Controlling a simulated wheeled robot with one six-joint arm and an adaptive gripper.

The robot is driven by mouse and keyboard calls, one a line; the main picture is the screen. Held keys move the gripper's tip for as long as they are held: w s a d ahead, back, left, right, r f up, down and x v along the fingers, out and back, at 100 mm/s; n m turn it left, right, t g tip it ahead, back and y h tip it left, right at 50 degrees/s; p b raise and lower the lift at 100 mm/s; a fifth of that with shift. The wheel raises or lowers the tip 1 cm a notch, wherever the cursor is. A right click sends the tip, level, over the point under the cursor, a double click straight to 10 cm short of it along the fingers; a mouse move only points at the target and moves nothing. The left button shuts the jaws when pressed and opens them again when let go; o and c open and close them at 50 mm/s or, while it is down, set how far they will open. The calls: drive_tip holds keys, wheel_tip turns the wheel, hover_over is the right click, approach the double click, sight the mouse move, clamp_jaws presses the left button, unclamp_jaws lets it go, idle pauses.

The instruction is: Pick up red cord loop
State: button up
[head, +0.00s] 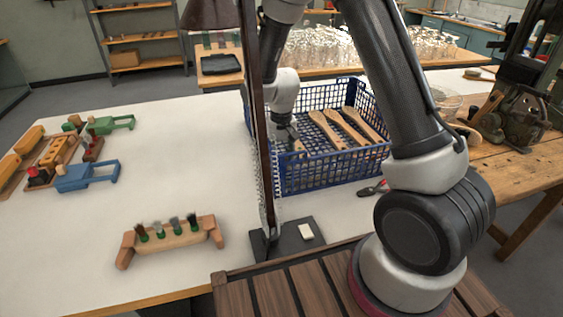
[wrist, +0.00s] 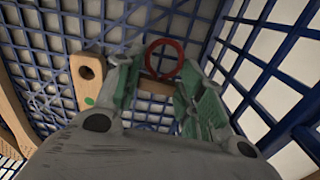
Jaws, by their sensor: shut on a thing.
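My gripper (wrist: 160,82) reaches down inside the blue plastic crate (head: 335,165); in the head view it is partly hidden behind a thin dark upright post. In the wrist view its green-padded fingers are closed about the red cord loop (wrist: 165,58), which shows as a ring at the fingertips. A piece of wood (wrist: 155,86) lies just beyond the loop between the fingers; whether the loop is tied to it I cannot tell. The loop cannot be made out in the head view.
Several wooden brushes (head: 327,130) lean in the crate, and a wooden handle with a hole (wrist: 88,75) is beside my gripper. The crate walls stand close around. A wooden holder with tufts (head: 170,237) stands at front left on the white table (head: 190,185). The table's middle is clear.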

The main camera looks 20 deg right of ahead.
wheel_tip(320, 180, up, 16)
drive_tip(key=shift+r, duration=0.2)
drive_tip(key=shift+s, duration=0.1)
idle(0.8)
